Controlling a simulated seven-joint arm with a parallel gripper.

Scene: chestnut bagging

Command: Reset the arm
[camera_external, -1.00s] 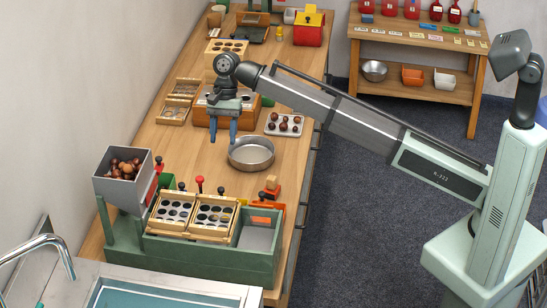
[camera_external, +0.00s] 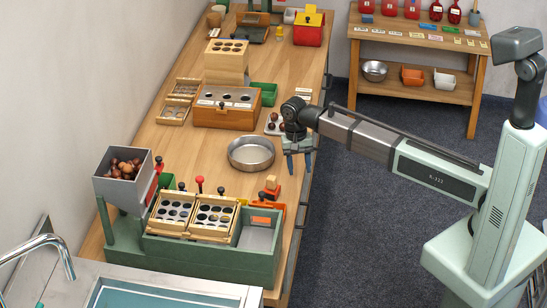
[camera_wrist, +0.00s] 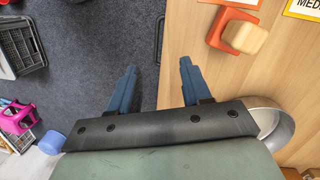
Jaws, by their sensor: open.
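My gripper (camera_external: 300,168) hangs above the right edge of the wooden workbench (camera_external: 205,145) in the external view. Its two blue fingers point down, stand apart and hold nothing. In the wrist view my gripper (camera_wrist: 157,80) shows its open fingers, with grey floor (camera_wrist: 100,50) on the left and bench top on the right. The round metal pan (camera_external: 251,155) lies on the bench to the left of my gripper. A tray with several chestnuts (camera_external: 275,124) sits partly hidden behind my wrist.
A green sorting station (camera_external: 210,255) with a chestnut hopper (camera_external: 122,175) fills the bench's near end. An orange stand with a wooden block (camera_external: 270,188) is close by; it also shows in the wrist view (camera_wrist: 245,37). A wooden box (camera_external: 228,107) stands behind the pan.

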